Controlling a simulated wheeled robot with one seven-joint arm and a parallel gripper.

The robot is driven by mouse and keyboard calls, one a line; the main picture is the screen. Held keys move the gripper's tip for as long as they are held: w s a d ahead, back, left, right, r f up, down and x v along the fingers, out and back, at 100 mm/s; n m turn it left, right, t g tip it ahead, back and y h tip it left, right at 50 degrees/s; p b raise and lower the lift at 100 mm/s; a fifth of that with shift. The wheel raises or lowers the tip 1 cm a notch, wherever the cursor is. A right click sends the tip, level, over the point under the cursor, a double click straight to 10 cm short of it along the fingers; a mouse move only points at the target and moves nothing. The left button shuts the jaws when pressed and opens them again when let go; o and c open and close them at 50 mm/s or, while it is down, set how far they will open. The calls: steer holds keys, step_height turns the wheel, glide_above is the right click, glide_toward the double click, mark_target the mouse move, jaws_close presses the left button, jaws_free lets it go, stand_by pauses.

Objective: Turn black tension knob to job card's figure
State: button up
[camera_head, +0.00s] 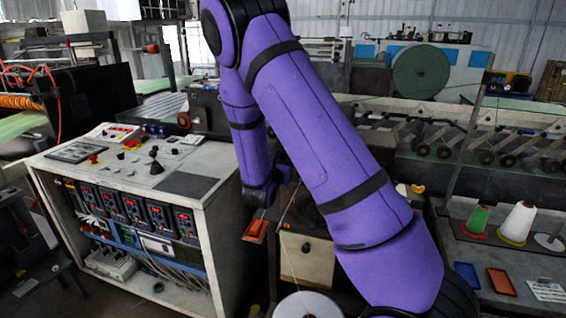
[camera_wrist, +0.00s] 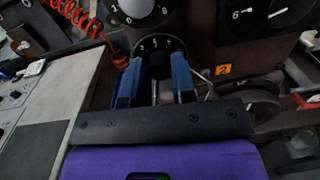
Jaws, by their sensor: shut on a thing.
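In the wrist view, my gripper (camera_wrist: 157,66) has its two blue fingers on either side of a black knob (camera_wrist: 157,58) and is shut on it. The knob sits at a dark round dial (camera_wrist: 172,44) with small white figures along its upper edge. The fingers and the knob hide the lower part of the dial, and I cannot tell which figure the knob points to. In the head view, my purple arm hides the knob and the fingertips. A white printed card (camera_head: 547,291) lies on the bench at the lower right, its text too small to read.
Another numbered dial (camera_wrist: 140,12) is just above the held knob, and a larger black dial (camera_wrist: 277,16) is at the upper right. A red coiled hose (camera_wrist: 75,14) hangs at the left. A control cabinet (camera_head: 200,205) stands left of my arm. Thread cones (camera_head: 518,222) stand at the right.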

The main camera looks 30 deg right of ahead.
steer(key=shift+f+n, duration=0.1)
steer(key=shift+n, duration=0.5)
steer(key=o, duration=0.9)
steer(key=v, duration=1.1)
